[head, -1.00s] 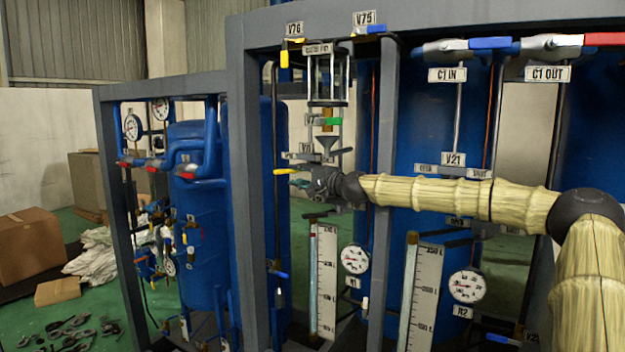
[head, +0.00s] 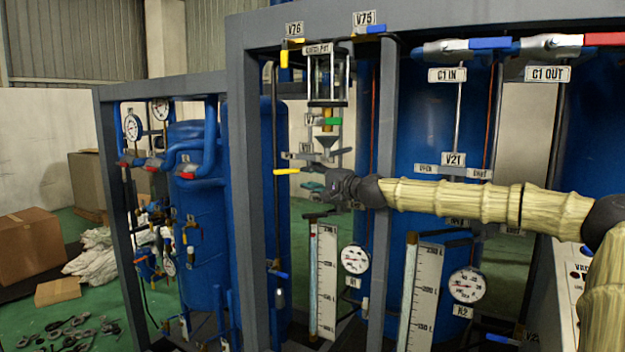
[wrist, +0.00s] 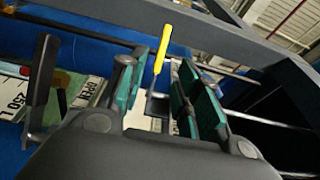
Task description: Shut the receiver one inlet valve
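A valve with a yellow lever (head: 287,171) sits below the sight glass and funnel in the head view. Its lever points left there, and its plate is partly hidden. In the wrist view a yellow lever (wrist: 162,50) stands beyond and between my finger pads, with its metal stem reaching down toward the gap. My gripper (head: 314,189) is just right of and below the lever in the head view. In the wrist view my gripper (wrist: 160,95) is open, with green pads apart on both sides. I cannot tell whether a pad touches the lever or stem.
A grey frame post (head: 248,200) stands left of the valve, another post (head: 386,120) to its right. The V21 plate (head: 453,159) is above my forearm. Gauge R1 (head: 355,260) and a level scale (head: 326,282) are below.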

